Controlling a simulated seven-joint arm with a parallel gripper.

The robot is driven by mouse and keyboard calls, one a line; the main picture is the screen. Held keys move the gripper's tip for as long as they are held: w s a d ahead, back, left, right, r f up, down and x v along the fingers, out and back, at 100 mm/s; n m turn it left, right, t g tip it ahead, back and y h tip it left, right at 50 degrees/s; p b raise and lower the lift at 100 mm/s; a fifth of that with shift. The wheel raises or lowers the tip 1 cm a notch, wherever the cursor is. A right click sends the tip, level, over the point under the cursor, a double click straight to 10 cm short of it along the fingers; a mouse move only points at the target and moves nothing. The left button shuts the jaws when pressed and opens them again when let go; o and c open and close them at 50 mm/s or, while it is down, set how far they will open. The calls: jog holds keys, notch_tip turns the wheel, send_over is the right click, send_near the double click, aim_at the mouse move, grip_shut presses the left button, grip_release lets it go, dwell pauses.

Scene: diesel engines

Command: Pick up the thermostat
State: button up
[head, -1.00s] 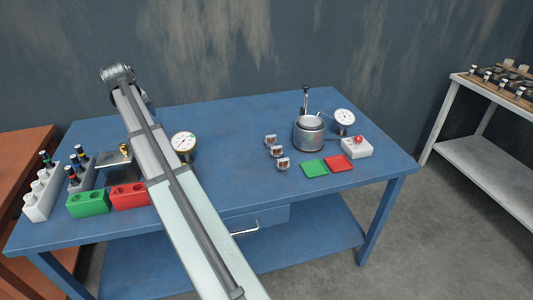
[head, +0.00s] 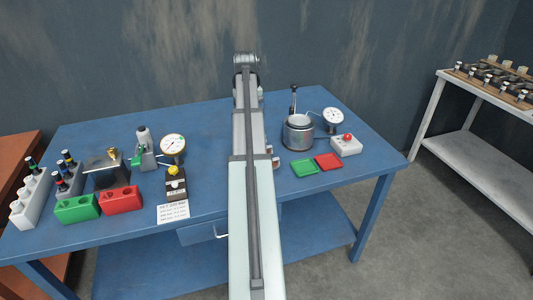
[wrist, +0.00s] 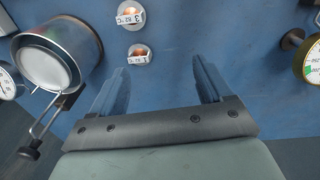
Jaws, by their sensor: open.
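Two thermostats show in the wrist view, small round metal pieces with copper centres and white tags. One tagged 3 (wrist: 130,15) is at the top edge, and one tagged 1 (wrist: 139,54) lies below it, left of the space between my fingers. My gripper (wrist: 157,78) is open and empty above the blue table, its fingers apart from both thermostats. In the head view the thermostats (head: 275,162) are mostly hidden behind my arm, and my gripper's fingers cannot be seen.
A metal pot (head: 298,133) with a lever stands right of my arm, beside a dial gauge (head: 333,117). A green tray (head: 304,168), a red tray (head: 328,161) and a red-button box (head: 346,145) are near. Another gauge (head: 172,146) stands left. Bare blue table (wrist: 245,60) lies right of my fingers.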

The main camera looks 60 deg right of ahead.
jog(key=s+d+m, duration=0.1)
jog(key=s+d, duration=0.1)
jog(key=s, duration=0.4)
jog(key=shift+y, duration=0.3)
jog(key=f, duration=0.9)
jog(key=shift+s+d, duration=0.15)
jog(key=shift+s, duration=0.05)
jog(key=shift+w+a+f, duration=0.1)
jog(key=shift+a+f, duration=0.05)
jog(key=shift+f, duration=1.15)
jog(key=shift+a+f, duration=0.15)
jog(key=shift+f, duration=1.15)
jog(key=c, duration=1)
